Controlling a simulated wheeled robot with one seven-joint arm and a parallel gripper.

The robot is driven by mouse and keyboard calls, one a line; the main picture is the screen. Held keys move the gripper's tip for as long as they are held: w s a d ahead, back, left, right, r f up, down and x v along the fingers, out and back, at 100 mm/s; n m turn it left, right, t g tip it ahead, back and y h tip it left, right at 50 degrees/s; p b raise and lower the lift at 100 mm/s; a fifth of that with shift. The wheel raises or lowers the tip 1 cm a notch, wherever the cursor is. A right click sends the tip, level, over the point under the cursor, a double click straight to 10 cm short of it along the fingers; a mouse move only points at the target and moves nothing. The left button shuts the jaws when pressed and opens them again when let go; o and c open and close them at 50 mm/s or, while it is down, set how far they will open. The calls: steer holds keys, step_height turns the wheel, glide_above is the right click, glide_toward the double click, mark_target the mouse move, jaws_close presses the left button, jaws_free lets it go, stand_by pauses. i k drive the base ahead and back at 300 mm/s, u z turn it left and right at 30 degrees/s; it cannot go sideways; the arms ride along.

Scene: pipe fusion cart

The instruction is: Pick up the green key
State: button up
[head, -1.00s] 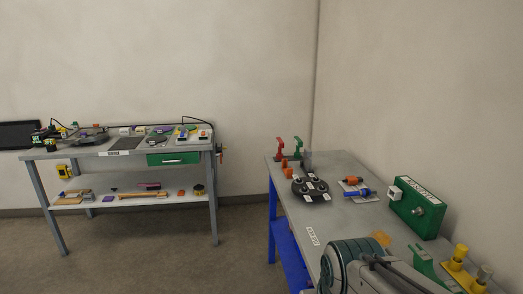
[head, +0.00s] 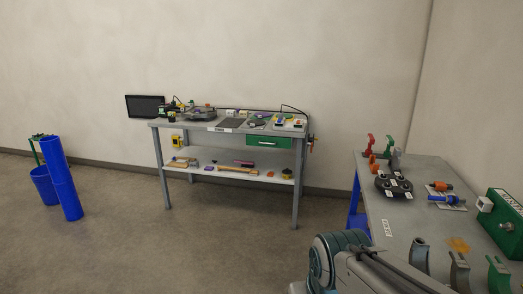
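I cannot make out a green key in the head view; the small items on the benches are too small to tell apart. My arm (head: 365,270) shows at the bottom, in front of the right-hand cart, but its gripper end is out of view. Green things I can see are the drawer (head: 269,141) of the far workbench, a green upright fixture (head: 390,146) on the cart, and a green box (head: 505,222) at the right edge.
The far workbench (head: 232,122) carries several small tools on its top and lower shelf. The grey cart top (head: 410,215) is at right, with a black round fixture (head: 393,186). The floor between is clear.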

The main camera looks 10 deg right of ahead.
mark_target(390, 142)
steer(key=u, duration=0.1)
steer(key=i, duration=1.6)
steer(key=z, duration=0.45)
steer(key=i, duration=1.55)
steer(key=z, duration=1.15)
steer(key=i, duration=0.9)
steer(key=z, duration=0.45)
